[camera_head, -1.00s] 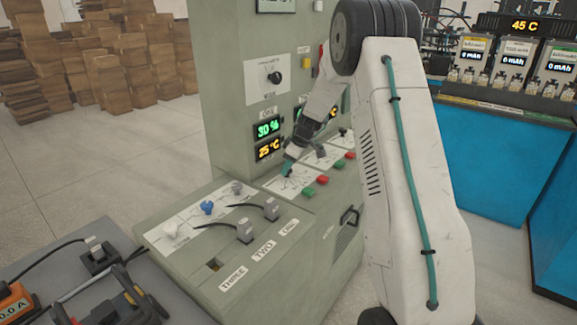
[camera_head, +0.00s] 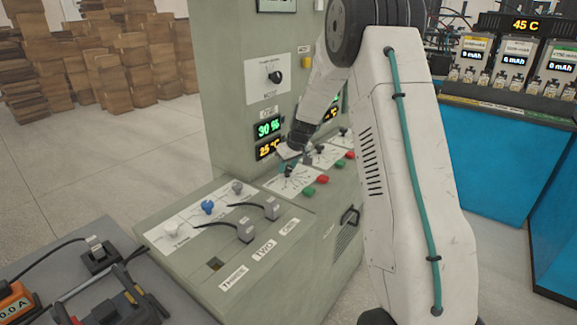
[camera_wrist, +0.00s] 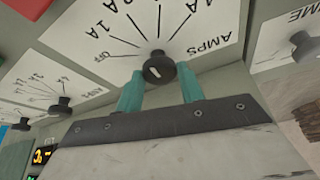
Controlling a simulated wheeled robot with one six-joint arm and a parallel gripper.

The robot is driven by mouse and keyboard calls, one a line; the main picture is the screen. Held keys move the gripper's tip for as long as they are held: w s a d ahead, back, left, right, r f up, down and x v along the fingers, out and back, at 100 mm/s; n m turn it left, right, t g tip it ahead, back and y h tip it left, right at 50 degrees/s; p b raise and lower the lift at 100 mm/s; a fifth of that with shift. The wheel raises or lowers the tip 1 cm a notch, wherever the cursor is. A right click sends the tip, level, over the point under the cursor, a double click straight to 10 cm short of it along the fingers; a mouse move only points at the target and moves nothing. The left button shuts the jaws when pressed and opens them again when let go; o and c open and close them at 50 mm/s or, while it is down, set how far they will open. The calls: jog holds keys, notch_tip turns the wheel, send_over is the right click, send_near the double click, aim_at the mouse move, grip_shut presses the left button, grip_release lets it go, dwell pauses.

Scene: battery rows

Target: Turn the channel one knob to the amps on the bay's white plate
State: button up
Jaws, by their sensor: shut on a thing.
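My gripper (camera_wrist: 160,90) has its two teal fingers on either side of a black knob (camera_wrist: 159,68) and is shut on it. The knob sits on a white AMPS plate (camera_wrist: 200,48) with a dial marked OFF and several amp values. A short white mark shows on the knob's cap; which value it points to I cannot tell. In the head view my gripper (camera_head: 289,168) reaches down to the nearest dial plate (camera_head: 272,184) on the grey-green cabinet's ledge, and the knob is hardly visible. Labels ONE (camera_head: 289,228), TWO (camera_head: 264,250) and THREE (camera_head: 233,277) mark the lower front shelf.
Another amps knob (camera_wrist: 60,106) and a TIME knob (camera_wrist: 303,45) flank the held one. Red and green buttons (camera_head: 316,186) line the ledge beside the dial plates. A MODE knob (camera_head: 275,77) and lit displays (camera_head: 268,128) are on the upright panel.

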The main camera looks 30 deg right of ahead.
dwell(0.3)
jog(key=o, duration=1)
jog(key=shift+c, duration=0.2)
jog(key=shift+r, duration=0.15)
jog(key=v, duration=0.7)
jog(key=shift+r, duration=0.3)
jog(key=shift+s, duration=0.1)
